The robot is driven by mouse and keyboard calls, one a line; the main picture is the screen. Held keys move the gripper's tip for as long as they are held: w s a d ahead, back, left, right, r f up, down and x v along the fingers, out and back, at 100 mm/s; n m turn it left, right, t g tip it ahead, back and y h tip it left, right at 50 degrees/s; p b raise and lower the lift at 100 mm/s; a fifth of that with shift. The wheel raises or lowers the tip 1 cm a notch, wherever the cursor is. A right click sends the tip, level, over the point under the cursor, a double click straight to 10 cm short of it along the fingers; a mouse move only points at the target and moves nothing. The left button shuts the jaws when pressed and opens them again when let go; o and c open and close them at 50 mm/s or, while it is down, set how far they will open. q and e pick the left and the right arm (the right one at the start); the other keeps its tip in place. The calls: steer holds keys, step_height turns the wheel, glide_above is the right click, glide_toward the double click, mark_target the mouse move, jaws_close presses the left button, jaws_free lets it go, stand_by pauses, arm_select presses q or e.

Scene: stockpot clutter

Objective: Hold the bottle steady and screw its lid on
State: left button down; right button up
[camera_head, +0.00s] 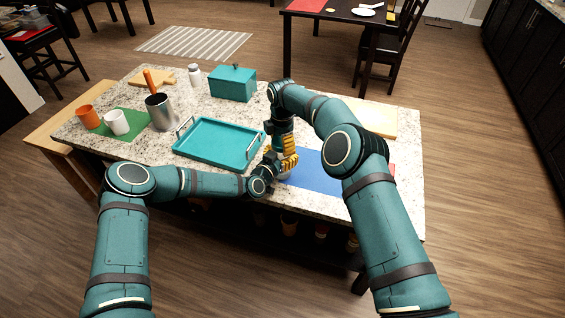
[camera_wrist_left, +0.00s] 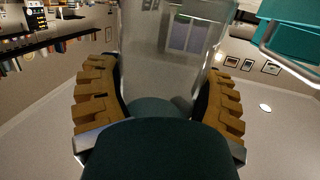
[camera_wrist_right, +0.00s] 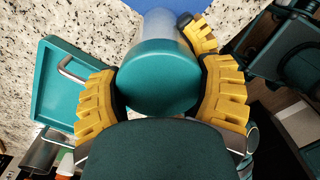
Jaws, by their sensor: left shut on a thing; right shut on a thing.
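The bottle (camera_wrist_left: 172,30) is a clear, greyish cylinder in the left wrist view. My left gripper (camera_wrist_left: 165,78) is shut on its body, one finger on each side. The lid (camera_wrist_right: 158,78) is a teal disc in the right wrist view, and my right gripper (camera_wrist_right: 158,92) is shut on it from above. The bottle body (camera_wrist_right: 163,27) shows just beyond the lid, in line with it. I cannot tell how far the threads engage. In the head view my right gripper (camera_head: 281,157) points down over the counter's front part, and the grippers mostly hide the bottle and lid.
A blue mat (camera_head: 318,178) lies right of the grippers. A teal tray (camera_head: 190,150) with metal handles lies close on their left. Behind are a teal box (camera_head: 232,86), a white bottle (camera_head: 195,77), a steel container (camera_head: 161,113), a white cup (camera_head: 116,122) and an orange cup (camera_head: 88,117).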

steer(key=m, duration=0.3)
stand_by(0.4)
steer(key=o, duration=1.3)
steer(key=shift+c, duration=0.2)
steer(key=shift+r, duration=0.1)
steer(key=shift+r, duration=2.2)
